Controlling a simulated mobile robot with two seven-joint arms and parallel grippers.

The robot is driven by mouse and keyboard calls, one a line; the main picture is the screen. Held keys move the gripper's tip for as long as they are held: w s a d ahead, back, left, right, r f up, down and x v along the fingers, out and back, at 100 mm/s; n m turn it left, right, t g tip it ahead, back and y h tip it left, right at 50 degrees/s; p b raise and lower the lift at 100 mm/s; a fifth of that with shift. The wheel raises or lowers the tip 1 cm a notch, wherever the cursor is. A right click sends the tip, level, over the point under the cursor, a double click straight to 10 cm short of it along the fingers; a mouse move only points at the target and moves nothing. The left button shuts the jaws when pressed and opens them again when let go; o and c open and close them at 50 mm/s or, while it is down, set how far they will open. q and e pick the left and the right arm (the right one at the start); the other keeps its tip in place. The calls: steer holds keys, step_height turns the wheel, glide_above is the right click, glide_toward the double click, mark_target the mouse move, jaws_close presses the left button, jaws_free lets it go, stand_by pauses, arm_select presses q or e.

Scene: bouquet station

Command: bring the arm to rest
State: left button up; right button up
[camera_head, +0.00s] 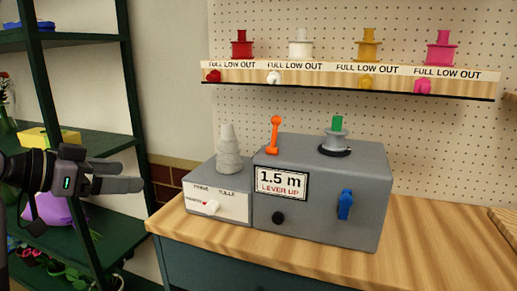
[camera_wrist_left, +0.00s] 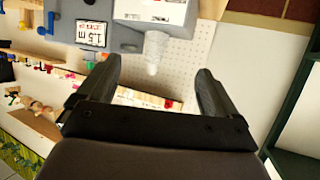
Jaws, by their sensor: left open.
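My left gripper (camera_head: 122,178) comes in from the left in the head view, in front of the green shelf and left of the wooden counter. It is open and empty, with its fingers pointing right. In the left wrist view, the two fingers of my left gripper (camera_wrist_left: 155,85) stand wide apart with nothing held between them. A grey machine (camera_head: 330,219) with a "1.5 m LEVER UP" label stands on the counter, apart from the gripper. My right gripper shows in neither view.
The wooden counter (camera_head: 430,255) has free room at its front right. A smaller grey box (camera_head: 224,201) with a white-grey cone (camera_head: 229,152) adjoins the machine. The dark green shelf (camera_head: 110,148) stands close behind the gripper. A wall shelf (camera_head: 350,83) holds several coloured spools.

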arm_select(q)
steer(key=s+f+n+y+p, duration=0.2)
steer(key=f+n+y, duration=0.1)
steer(key=f, duration=0.9)
steer(key=s+f+n+y+p, duration=0.1)
steer(key=f+n+y+p, duration=0.15)
steer(key=f, duration=0.95)
steer(key=s+d+f+p, duration=0.1)
steer(key=s+f, duration=0.3)
steer(key=s, duration=0.3)
steer(key=s+d+f+y+p, duration=0.1)
steer(key=s+d+f, duration=0.1)
steer(key=s+f, duration=0.2)
steer(key=s+d+f+p, duration=0.1)
steer(key=s+f, duration=0.4)
steer(key=s, duration=0.6)
steer(key=shift+d+n+t, duration=0.35)
steer(key=shift+d+t, duration=0.05)
steer(key=shift+d, duration=0.15)
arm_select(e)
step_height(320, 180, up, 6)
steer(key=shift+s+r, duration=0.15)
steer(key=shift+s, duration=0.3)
arm_select(q)
steer(key=shift+s+y, duration=0.1)
steer(key=shift+y, duration=0.15)
